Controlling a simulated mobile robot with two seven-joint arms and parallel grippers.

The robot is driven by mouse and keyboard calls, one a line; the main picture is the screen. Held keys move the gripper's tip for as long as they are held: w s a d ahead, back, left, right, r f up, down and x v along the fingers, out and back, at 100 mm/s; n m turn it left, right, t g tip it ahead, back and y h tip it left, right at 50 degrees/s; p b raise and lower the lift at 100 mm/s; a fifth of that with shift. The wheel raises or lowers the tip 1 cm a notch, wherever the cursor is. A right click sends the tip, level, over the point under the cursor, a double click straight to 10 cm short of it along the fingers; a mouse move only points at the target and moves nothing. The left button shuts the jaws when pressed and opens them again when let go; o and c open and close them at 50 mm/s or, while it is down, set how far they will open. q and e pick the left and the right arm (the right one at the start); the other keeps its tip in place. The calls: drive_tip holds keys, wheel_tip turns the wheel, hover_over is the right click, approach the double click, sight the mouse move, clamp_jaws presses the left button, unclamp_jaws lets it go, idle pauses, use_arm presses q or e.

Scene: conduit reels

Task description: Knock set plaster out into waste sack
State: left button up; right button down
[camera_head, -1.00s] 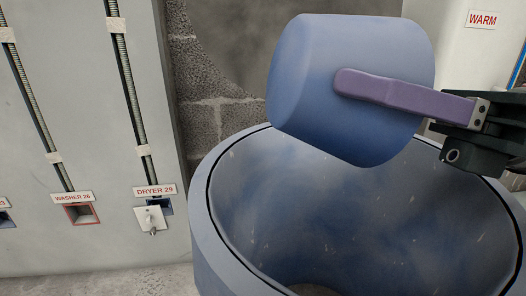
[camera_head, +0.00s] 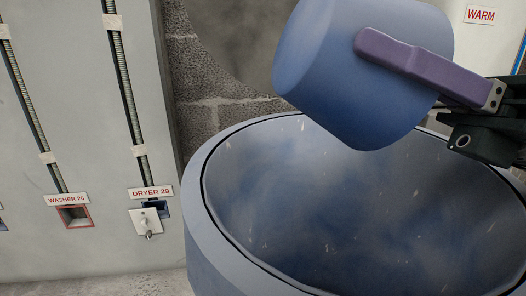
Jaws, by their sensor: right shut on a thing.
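A blue bucket-like vessel (camera_head: 345,95) hangs tilted above a large round blue container (camera_head: 194,215), which is likely the waste sack. My right gripper (camera_head: 372,48) comes in from the right and is shut on the vessel, with one purple finger along its near side. The other finger is hidden. The vessel's mouth does not show, and I see no plaster. The container's wide opening faces up, and its visible inner wall has pale flecks. My left gripper is not in view.
A grey panel (camera_head: 80,180) with vertical conduits and labels "WASHER 26" and "DRYER 29" stands at left. A rough block wall (camera_head: 205,120) is behind the container. A white surface (camera_head: 440,5) with a "WARM" sign (camera_head: 480,15) is at upper right. Bare floor (camera_head: 140,284) shows at lower left.

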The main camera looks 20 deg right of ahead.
sight(337, 64)
drive_tip(key=r+p, duration=0.1)
drive_tip(key=p, duration=0.2)
drive_tip(key=a+r+g+h+p, duration=0.1)
drive_tip(key=p, duration=0.1)
drive_tip(key=shift+w+a+n+h+p, duration=0.2)
drive_tip(key=shift+n+h+p, duration=0.1)
drive_tip(key=shift+p, duration=0.1)
drive_tip(key=shift+a+f+g+h+p, duration=0.3)
drive_tip(key=shift+a+h+p, duration=0.2)
drive_tip(key=shift+p, duration=0.7)
drive_tip(key=shift+w+a+f+n+h, duration=0.15)
drive_tip(key=shift+f+n+h, duration=0.15)
drive_tip(key=shift+f, duration=0.4)
drive_tip(key=shift+f+b, duration=0.3)
drive_tip(key=shift+a+r+p, duration=0.1)
drive_tip(key=shift+a+p, duration=0.05)
drive_tip(key=shift+p, duration=0.4)
drive_tip(key=w+a+f+n+g+h+p, duration=0.1)
drive_tip(key=a+f+g+h+p, duration=0.1)
drive_tip(key=a+h+p, duration=0.4)
drive_tip(key=w+a+f+n+g+h+p, duration=0.1)
drive_tip(key=w+a+f+g+h+p, duration=0.1)
drive_tip(key=a+h+p, duration=0.4)
drive_tip(key=g+h+p, duration=0.1)
drive_tip(key=h+p, duration=0.4)
drive_tip(key=p, duration=0.4)
drive_tip(key=shift+a+f+n+g, duration=0.2)
drive_tip(key=shift+f+n+g, duration=0.1)
drive_tip(key=shift+g, duration=0.1)
